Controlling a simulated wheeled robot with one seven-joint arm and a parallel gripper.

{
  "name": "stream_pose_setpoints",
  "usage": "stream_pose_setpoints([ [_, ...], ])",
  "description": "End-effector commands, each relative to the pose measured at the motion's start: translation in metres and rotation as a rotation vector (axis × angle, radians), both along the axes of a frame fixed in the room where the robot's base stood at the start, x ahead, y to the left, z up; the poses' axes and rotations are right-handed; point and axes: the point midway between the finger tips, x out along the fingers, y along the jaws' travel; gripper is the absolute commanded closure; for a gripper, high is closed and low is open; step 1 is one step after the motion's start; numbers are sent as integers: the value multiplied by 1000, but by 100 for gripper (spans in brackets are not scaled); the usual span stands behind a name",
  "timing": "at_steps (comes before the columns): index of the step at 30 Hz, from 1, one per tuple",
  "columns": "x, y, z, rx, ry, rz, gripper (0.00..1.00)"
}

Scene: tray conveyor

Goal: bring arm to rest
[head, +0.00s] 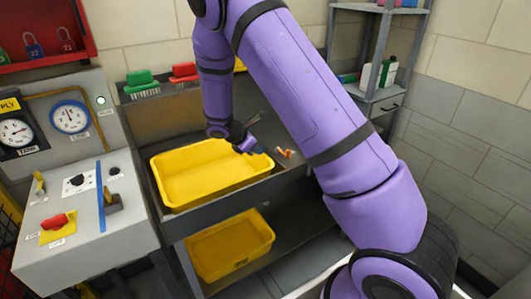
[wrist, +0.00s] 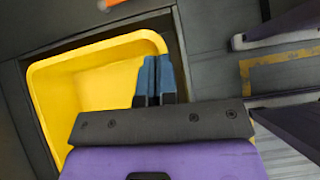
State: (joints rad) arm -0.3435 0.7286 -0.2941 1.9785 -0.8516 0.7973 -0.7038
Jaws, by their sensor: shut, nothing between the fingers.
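My purple arm crosses the head view from lower right to top and bends down again. My gripper (head: 262,150) is at its end, near the back right corner of the upper yellow tray (head: 165,188). In the wrist view my gripper (wrist: 154,62) shows two blue fingertips close together, shut with nothing between them. They overlap the right part of the yellow tray (wrist: 40,82) in the picture. The tray looks empty. How high the fingers are above it I cannot tell.
A second yellow tray (head: 232,246) sits on the lower shelf. A control panel (head: 88,205) with gauges, a red switch and levers stands left. A small orange item (head: 285,153) lies right of my gripper. Red and green brushes (head: 140,80) are behind. A grey shelf (head: 385,105) stands back right.

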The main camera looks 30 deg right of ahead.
Motion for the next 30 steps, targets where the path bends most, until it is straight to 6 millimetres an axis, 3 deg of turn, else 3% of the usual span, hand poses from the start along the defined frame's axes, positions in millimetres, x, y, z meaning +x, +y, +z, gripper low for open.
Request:
stream_pose_setpoints([
  [11, -2, 9, 11, 4, -5, -5, 100],
  [14, -6, 8, 22, 23, -32, -36, 100],
  [20, -28, 9, 76, 116, -162, -185, 100],
  [30, -86, 13, 168, 304, -397, -478, 100],
])
